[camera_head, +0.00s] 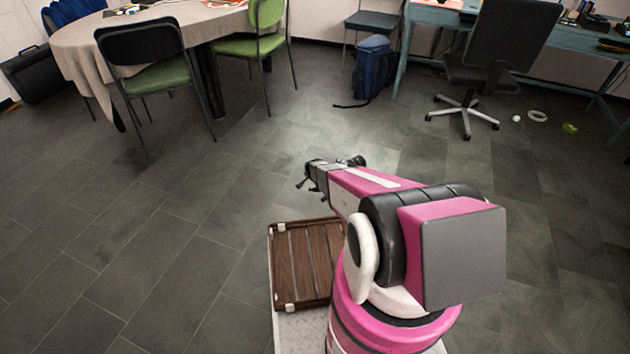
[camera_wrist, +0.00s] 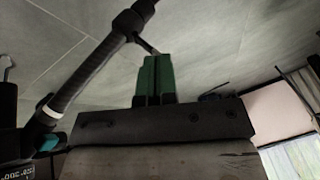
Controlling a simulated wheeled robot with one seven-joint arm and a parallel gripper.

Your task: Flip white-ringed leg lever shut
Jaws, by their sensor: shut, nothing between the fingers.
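In the wrist view a black tripod leg (camera_wrist: 92,72) runs diagonally from upper centre to lower left. A white ring (camera_wrist: 48,112) circles it near its lower-left end, with a small teal part (camera_wrist: 48,143) just below. My gripper (camera_wrist: 157,58) has its green fingers together and empty, just right of the leg. A thin dark piece (camera_wrist: 147,45), possibly the lever, sticks out from the leg's upper joint toward the fingertips. I cannot tell whether they touch. In the head view small black parts (camera_head: 314,176) show at my arm's far end; the gripper is not clear there.
A brown slatted wooden tray (camera_head: 300,262) lies left of my arm's base. A clothed table (camera_head: 160,22) with green chairs stands at upper left, and an office chair (camera_head: 480,60) and teal desk at upper right. The grey tiled floor between is mostly open.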

